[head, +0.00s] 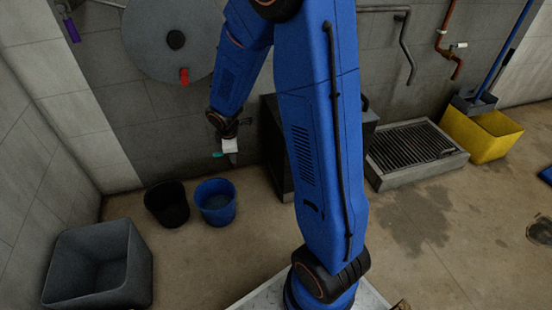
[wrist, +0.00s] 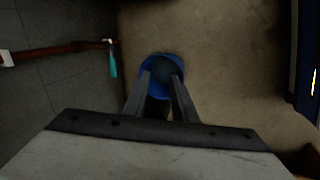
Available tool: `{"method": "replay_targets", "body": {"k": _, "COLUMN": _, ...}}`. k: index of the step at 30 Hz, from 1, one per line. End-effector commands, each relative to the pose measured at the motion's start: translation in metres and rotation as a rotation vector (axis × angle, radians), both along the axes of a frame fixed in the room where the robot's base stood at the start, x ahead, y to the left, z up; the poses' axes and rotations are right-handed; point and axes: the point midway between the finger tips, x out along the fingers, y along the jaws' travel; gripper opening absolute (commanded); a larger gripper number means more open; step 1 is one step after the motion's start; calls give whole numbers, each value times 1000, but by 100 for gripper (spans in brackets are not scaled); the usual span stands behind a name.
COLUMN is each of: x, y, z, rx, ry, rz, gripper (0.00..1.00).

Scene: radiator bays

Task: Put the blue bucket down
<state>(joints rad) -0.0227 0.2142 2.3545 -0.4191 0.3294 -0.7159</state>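The blue bucket (head: 215,202) stands upright on the floor by the back wall in the head view, just right of a black bucket (head: 167,204). In the wrist view the blue bucket (wrist: 162,66) lies beyond my fingertips. My gripper (head: 232,159) hangs above and slightly right of the blue bucket, apart from it. In the wrist view its two fingers (wrist: 161,78) are spread with a gap and nothing gripped between them. They hide part of the bucket's near side.
A grey tub (head: 100,265) stands at the left. A teal-handled tap (wrist: 112,60) on a red pipe is close to my gripper. A dark box (head: 277,150) stands right of the buckets, then a floor grate (head: 412,150) and a yellow bucket (head: 480,135). The floor before the buckets is clear.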

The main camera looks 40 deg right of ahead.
Motion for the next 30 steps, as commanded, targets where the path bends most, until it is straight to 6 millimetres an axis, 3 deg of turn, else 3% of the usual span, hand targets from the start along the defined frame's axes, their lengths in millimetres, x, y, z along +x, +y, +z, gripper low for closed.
{"method": "replay_targets", "body": {"k": 3, "x": -17, "y": -3, "z": 37, "rx": 19, "ry": -32, "rz": -95, "gripper": 25}}
{"method": "replay_targets", "body": {"k": 15, "x": -92, "y": -8, "z": 131, "rx": 116, "ry": -111, "rz": -409, "gripper": 25}}
{"method": "replay_targets", "body": {"k": 24, "x": -159, "y": -4, "z": 184, "rx": 217, "ry": -160, "rz": -627, "gripper": 25}}
{"method": "replay_targets", "body": {"k": 30, "x": -208, "y": 1, "z": 209, "rx": 295, "ry": -182, "rz": -763, "gripper": 25}}
